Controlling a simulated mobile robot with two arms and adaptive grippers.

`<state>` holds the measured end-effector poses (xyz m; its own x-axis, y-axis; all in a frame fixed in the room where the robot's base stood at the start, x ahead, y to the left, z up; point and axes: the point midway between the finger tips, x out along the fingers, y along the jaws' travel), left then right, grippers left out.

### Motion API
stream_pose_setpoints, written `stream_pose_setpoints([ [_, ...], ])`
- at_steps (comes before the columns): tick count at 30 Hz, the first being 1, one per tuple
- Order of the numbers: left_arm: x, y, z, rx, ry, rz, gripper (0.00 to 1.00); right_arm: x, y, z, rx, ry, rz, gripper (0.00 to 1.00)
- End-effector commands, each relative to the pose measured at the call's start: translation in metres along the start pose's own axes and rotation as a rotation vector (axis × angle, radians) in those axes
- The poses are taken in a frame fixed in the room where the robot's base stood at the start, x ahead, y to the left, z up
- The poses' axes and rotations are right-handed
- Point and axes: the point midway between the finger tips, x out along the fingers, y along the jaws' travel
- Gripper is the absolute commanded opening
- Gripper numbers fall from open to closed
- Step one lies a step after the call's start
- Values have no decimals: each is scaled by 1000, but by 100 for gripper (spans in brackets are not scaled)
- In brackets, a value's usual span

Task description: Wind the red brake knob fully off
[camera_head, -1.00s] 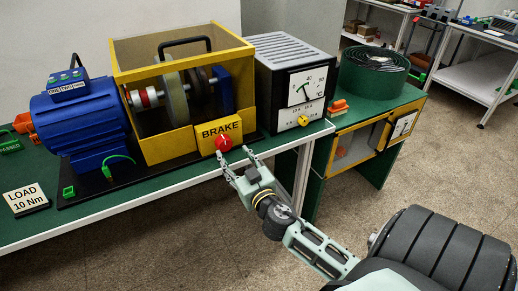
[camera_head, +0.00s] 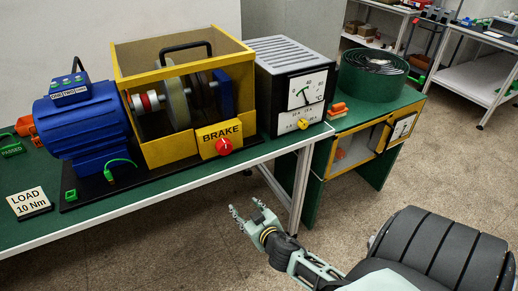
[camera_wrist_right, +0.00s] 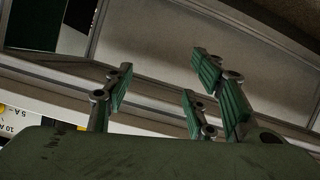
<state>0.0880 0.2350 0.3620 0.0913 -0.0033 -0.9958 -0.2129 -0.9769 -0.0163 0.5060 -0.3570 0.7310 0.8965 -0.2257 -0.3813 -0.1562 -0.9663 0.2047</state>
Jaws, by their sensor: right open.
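The red brake knob (camera_head: 224,146) sits on the front of the yellow block marked BRAKE (camera_head: 219,134), at the lower right corner of the yellow-framed machine (camera_head: 170,150). My right gripper (camera_head: 246,207) is below and in front of the knob, clear of it and of the table edge. Its fingers are spread and empty. In the right wrist view, the open fingers (camera_wrist_right: 165,85) have nothing between them, and the knob does not show there. My left gripper is not in view.
A blue motor (camera_head: 83,125) stands left of the yellow frame, on the green bench (camera_head: 110,212). A LOAD 10 Nm sign (camera_head: 29,202) lies at the left. A grey meter box (camera_head: 293,70) stands right of the brake. Open floor lies in front of the bench.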

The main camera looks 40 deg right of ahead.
Motion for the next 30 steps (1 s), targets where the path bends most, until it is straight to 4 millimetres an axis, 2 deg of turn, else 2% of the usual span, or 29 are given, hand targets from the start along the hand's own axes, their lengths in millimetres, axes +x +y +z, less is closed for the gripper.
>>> stream_pose_setpoints([
  [18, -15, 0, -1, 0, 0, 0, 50, -16, -30, 118, -48, -250, -68, 51],
  [24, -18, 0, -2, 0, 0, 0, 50, -24, -38, 147, -61, -310, -88, 51],
  [30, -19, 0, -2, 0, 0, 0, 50, -28, -41, 161, -67, -338, -97, 51],
])
